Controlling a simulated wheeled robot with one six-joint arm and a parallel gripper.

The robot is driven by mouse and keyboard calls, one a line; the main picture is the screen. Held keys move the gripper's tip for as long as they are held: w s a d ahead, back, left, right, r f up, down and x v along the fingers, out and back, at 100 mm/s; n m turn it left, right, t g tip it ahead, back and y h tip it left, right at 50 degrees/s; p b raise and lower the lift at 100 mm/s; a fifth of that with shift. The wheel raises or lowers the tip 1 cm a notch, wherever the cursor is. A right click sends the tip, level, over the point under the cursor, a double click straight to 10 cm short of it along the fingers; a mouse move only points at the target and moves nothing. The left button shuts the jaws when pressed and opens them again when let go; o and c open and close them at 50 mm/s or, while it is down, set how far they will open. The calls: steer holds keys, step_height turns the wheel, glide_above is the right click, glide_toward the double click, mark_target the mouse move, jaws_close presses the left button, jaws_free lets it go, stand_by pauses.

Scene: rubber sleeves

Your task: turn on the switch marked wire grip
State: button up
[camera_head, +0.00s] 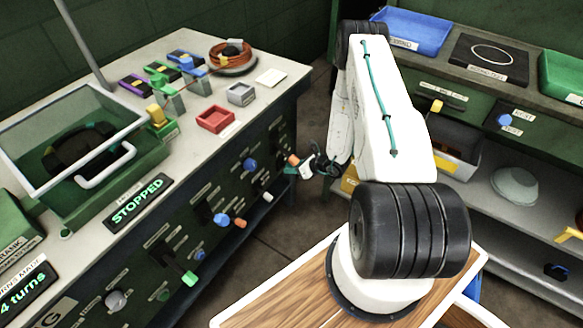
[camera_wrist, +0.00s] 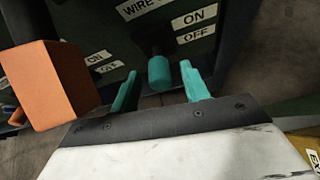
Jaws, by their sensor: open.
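In the wrist view a dark green panel carries a label (camera_wrist: 140,9) that begins "WIRE"; the rest is cut off. Below it are an ON label (camera_wrist: 187,20) and an OFF label (camera_wrist: 195,36). A switch lever with a teal tip (camera_wrist: 158,74) sticks out beside them, its tip lower than the OFF label. My gripper (camera_wrist: 160,72) is open, with one teal finger on each side of the lever tip and visible gaps. I cannot tell how deep the tip sits between them. In the head view my gripper (camera_head: 317,165) is at the bench's right end; the lever is not discernible there.
A large orange handle (camera_wrist: 48,85) stands close left of my gripper; it also shows in the head view (camera_head: 293,160). The bench front has several other knobs, including a blue one (camera_head: 250,164). A shelf unit with a blue tray (camera_head: 412,32) stands at right.

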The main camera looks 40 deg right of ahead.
steer(key=v, duration=0.6)
steer(key=shift+s+f, duration=0.1)
steer(key=w+f, duration=0.1)
steer(key=w+a+f+t, duration=0.1)
steer(key=w, duration=0.1)
steer(key=w+a+f+t, duration=0.1)
steer(key=shift+w+f, duration=0.3)
steer(key=shift+w, duration=0.1)
stand_by(0.3)
